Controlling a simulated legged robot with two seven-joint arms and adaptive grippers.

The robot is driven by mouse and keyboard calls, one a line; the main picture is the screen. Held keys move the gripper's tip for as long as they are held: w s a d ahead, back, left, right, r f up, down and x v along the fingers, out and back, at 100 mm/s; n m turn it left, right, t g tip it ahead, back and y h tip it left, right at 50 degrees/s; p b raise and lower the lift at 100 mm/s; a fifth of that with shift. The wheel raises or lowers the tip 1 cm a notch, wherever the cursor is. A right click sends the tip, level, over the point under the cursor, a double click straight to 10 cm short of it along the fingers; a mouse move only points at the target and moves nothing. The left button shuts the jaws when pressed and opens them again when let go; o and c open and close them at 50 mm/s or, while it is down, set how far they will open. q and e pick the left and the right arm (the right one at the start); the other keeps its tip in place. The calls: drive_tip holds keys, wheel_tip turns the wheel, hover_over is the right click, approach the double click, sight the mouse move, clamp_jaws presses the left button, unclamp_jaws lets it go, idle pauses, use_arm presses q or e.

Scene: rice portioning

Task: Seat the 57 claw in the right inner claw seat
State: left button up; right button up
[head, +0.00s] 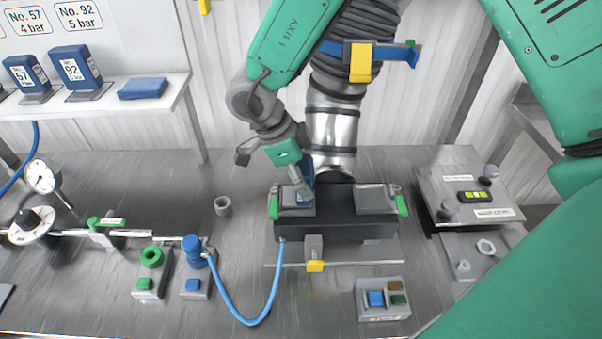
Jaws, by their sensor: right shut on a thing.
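My right gripper (302,189) reaches down from the top middle and is shut on a blue piece (307,169), which I take to be the 57 claw. No number on it can be read, and the fingers hide part of it. The held claw is upright over the left grey plate (284,197) of a black gripper block (335,230). I cannot tell whether it touches or is seated. The block's right grey plate (373,199) looks empty. Which spot is the right inner claw seat is not marked. My left gripper is not in view.
A silver flange and dark bellows (331,128) hang right behind the gripper. A blue hose (252,322) loops in front. A panel (470,190) stands at right.

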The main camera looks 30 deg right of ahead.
drive_tip(key=shift+d+f+p, duration=0.1)
drive_tip(key=shift+f+p, duration=0.15)
drive_tip(key=shift+p, duration=0.05)
idle(0.6)
drive_tip(key=o, duration=2.1)
wheel_tip(320, 180, up, 3)
drive_tip(key=p, duration=0.2)
drive_tip(key=shift+f+p, duration=0.1)
drive_tip(key=shift+p, duration=0.3)
drive_tip(key=shift+r, duration=3.1)
